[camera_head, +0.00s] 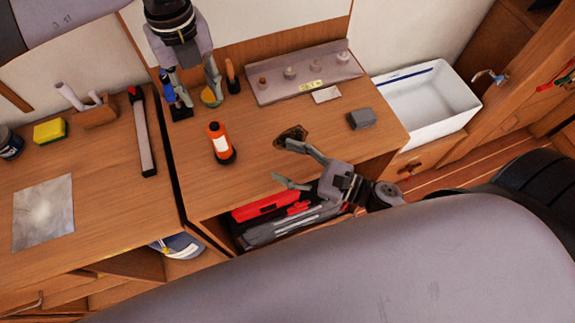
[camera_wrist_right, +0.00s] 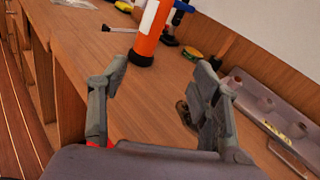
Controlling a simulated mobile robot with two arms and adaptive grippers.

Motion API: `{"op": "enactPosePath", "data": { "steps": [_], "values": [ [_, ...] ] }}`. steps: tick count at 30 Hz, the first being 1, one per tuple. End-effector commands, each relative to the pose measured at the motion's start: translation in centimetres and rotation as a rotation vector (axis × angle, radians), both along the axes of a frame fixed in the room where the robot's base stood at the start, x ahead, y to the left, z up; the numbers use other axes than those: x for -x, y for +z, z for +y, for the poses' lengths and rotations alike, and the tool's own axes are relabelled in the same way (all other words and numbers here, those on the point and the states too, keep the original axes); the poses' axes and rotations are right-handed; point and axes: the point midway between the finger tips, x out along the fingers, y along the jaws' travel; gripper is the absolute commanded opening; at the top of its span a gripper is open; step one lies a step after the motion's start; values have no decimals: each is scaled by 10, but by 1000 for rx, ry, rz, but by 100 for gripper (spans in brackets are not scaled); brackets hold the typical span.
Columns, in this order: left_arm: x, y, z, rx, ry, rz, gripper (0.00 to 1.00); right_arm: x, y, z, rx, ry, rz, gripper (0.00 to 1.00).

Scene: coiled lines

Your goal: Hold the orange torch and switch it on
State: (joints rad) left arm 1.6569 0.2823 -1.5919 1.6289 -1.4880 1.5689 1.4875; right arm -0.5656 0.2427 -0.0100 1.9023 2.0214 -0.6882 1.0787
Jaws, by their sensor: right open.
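The orange torch (camera_head: 219,143), with a white band and a dark base, stands upright on the wooden worktop (camera_head: 185,190). The right wrist view shows its lower part (camera_wrist_right: 149,36) beyond the fingertips; its top is cut off and I cannot make out a switch. My right gripper (camera_head: 281,161) is open and empty, to the right of the torch, with its fingers pointing towards it. Its fingers stand wide apart in the right wrist view (camera_wrist_right: 163,72). My left gripper (camera_head: 200,102) is open, behind the torch near the back of the worktop, apart from it.
A yellow-topped round item (camera_head: 209,98) lies by the left fingers. A grey panel with knobs (camera_head: 303,73) stands at the back, a grey block (camera_head: 362,119) at the right. A dark-edged hole (camera_head: 291,133) lies near the right gripper. Red and grey cases (camera_head: 265,207) sit below.

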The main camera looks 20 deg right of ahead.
Motion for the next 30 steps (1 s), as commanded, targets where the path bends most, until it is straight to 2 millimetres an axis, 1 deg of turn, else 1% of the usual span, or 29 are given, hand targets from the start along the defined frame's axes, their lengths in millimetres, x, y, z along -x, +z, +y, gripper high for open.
{"op": "enactPosePath", "data": {
  "steps": [1, 5, 8, 11, 17, 30],
  "values": [
    [0, 0, 0, 0, 0, 0, 33, 7, 2, 5, -53, 7, 31, 58],
    [0, 0, 0, 0, 0, 0, 33, 15, 6, 10, -131, 13, 75, 58],
    [0, 0, 0, 0, 0, 0, 33, 15, 6, 11, -140, 14, 80, 58],
    [0, 0, 0, 0, 0, 0, 33, 10, 6, 15, -139, 14, 78, 58],
    [0, 0, 0, 0, 0, 0, 33, -12, 7, 36, -137, 15, 74, 58],
    [0, 0, 0, 0, 0, 0, 33, -75, 7, 98, -135, 15, 74, 58]
  ]
}}
